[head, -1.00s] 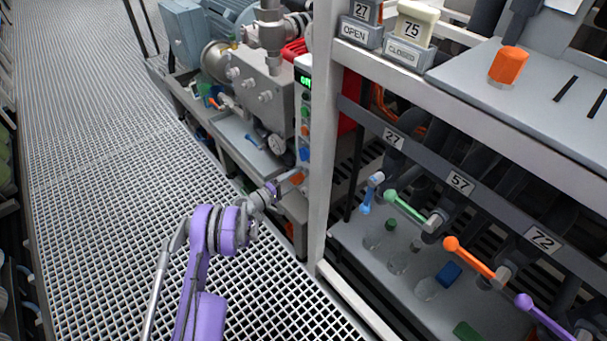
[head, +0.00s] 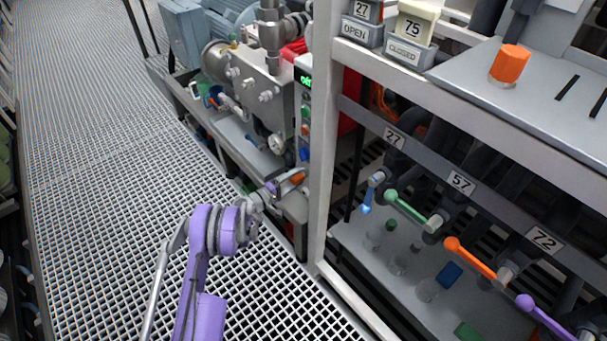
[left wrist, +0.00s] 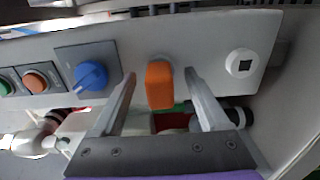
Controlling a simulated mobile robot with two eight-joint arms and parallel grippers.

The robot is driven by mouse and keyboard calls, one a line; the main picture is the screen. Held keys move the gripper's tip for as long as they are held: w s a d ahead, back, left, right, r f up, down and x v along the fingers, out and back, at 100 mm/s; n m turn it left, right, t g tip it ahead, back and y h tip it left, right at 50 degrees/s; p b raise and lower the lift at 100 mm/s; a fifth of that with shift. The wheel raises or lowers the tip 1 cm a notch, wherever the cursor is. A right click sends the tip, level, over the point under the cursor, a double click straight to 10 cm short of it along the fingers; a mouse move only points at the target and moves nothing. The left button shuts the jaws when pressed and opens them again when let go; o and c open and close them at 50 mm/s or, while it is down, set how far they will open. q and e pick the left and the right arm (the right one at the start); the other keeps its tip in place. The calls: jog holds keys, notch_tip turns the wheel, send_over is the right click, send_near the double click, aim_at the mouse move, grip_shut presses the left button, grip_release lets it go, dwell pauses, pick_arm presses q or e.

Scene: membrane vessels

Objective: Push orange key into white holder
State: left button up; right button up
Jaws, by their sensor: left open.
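In the left wrist view the orange key (left wrist: 159,86) stands out from a grey panel, between the two fingers of my open left gripper (left wrist: 160,84). Small gaps show on both sides of the key. A pale round piece shows partly behind the key's far end; the key hides most of it. A white round holder (left wrist: 233,60) with a dark square hole sits on the panel to the right, empty. In the head view my left gripper (head: 286,184) is at the side of the control panel, small and partly hidden. My right gripper is not in view.
A blue knob (left wrist: 91,76) and an orange button (left wrist: 35,81) are left of the key on the panel. In the head view a white frame post (head: 322,130) stands just right of my gripper. Grated floor (head: 110,170) lies open to the left.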

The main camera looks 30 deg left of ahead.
aim_at(291, 181)
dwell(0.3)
pick_arm(q)
grip_shut()
dwell(0.4)
dwell(1.0)
jog(key=shift+s, duration=0.1)
jog(key=shift+b+v, duration=0.45)
jog(key=shift+v, duration=2.45)
